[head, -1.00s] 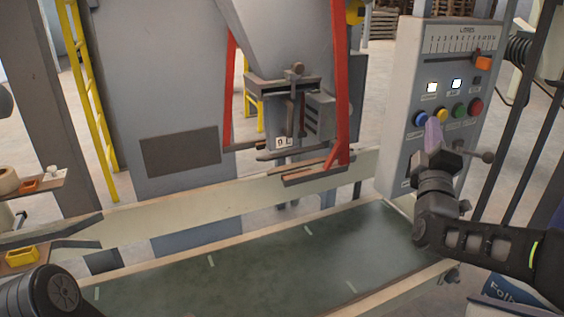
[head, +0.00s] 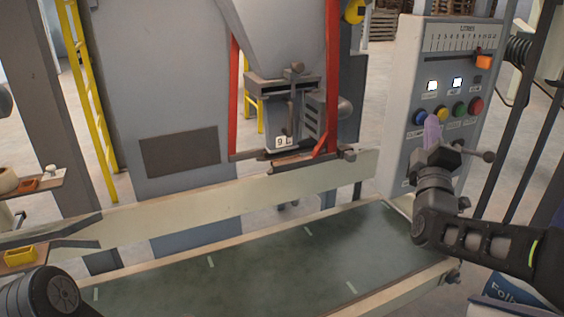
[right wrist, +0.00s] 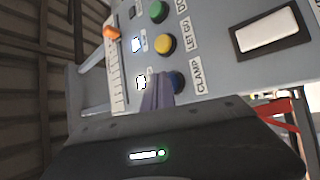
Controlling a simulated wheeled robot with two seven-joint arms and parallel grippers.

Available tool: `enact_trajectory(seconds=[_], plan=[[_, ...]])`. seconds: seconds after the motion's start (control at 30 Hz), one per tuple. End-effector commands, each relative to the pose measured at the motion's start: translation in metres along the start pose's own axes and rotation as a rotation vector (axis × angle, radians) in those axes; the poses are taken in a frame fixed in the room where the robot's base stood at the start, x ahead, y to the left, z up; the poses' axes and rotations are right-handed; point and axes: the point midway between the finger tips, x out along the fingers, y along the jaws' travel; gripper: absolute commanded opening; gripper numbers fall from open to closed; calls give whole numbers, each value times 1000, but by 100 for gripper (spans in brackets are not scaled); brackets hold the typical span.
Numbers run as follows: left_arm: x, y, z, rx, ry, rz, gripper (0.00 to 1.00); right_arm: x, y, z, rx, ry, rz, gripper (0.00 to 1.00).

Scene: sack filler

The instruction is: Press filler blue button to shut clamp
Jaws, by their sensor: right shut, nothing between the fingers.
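The blue button (head: 419,118) is at the left end of a row of coloured buttons on the grey control box. My right gripper (head: 432,130) is shut and empty, its pale purple fingertips just beside the button. In the right wrist view the fingertips (right wrist: 158,94) overlap the edge of the blue button (right wrist: 179,82), next to the label CLAMP. I cannot tell whether they touch it. The clamp (head: 300,160) hangs below the filler spout between two red bars (head: 333,80), its bars close together. My left gripper is out of view.
The control box (head: 400,90) also has yellow (head: 440,114), green (head: 459,109) and red (head: 476,104) buttons close by. A dark green conveyor belt (head: 270,265) runs below the spout and is empty. A shelf with a yellow bin (head: 20,257) stands at left.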

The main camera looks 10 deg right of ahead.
Motion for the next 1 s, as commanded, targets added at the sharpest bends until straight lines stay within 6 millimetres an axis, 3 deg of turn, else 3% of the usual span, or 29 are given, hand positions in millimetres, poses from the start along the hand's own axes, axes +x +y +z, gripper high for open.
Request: enact_trajectory(seconds=[0.73,1.0], plan=[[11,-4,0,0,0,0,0,-14,9,10,-1,0,0,0],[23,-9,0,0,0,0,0,-32,21,23,-2,-1,3,0]])
